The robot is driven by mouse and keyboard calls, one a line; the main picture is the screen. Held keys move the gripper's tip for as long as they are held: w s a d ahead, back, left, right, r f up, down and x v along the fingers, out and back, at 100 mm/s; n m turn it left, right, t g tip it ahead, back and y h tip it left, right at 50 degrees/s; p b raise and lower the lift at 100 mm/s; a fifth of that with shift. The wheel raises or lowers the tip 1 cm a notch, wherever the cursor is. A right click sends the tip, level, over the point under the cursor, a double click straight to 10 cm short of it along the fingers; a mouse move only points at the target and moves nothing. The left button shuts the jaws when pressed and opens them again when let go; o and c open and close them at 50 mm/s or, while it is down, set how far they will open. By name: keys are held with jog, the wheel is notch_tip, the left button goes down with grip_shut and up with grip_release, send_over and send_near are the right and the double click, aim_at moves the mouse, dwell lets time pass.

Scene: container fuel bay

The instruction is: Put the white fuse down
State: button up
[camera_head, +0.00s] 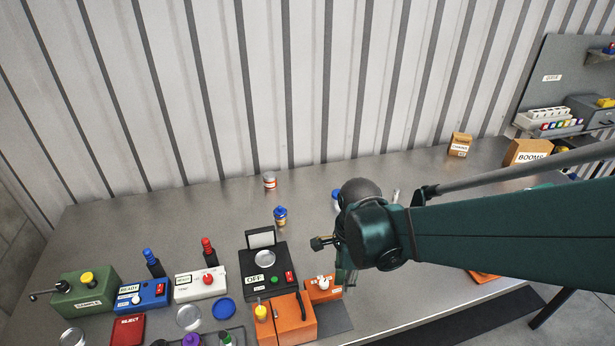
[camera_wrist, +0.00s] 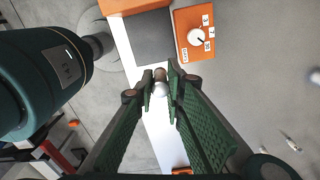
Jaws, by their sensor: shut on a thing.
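My gripper (camera_wrist: 162,82) is shut on a small pale object with a brownish end, which I take to be the white fuse (camera_wrist: 162,90). In the wrist view the fuse sits between the green fingertips, which hide part of it. In the head view my gripper (camera_head: 345,278) hangs over the front of the bench, by the right side of a small orange dial box (camera_head: 323,290). The fuse cannot be made out there. I cannot tell how high above the bench it is.
The dial box also shows in the wrist view (camera_wrist: 194,34), beside a dark grey pad (camera_wrist: 152,38). A larger orange device (camera_head: 287,320) and a black device marked OFF (camera_head: 263,270) stand to the left.

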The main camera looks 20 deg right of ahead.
jog(key=w+d+r+p, duration=0.1)
jog(key=w+d+r, duration=0.2)
jog(key=w, duration=0.9)
jog(key=w+d+r+p, duration=0.1)
jog(key=w+d+r, duration=0.15)
jog(key=w, duration=0.95)
jog(key=p, duration=0.3)
send_over(338, 194)
jog(key=shift+d+f, duration=0.1)
jog(key=shift+f, duration=0.95)
jog(key=shift+f, duration=0.1)
jog(key=shift+f, duration=3.05)
jog(key=shift+f, duration=1.85)
jog(key=shift+f, duration=0.2)
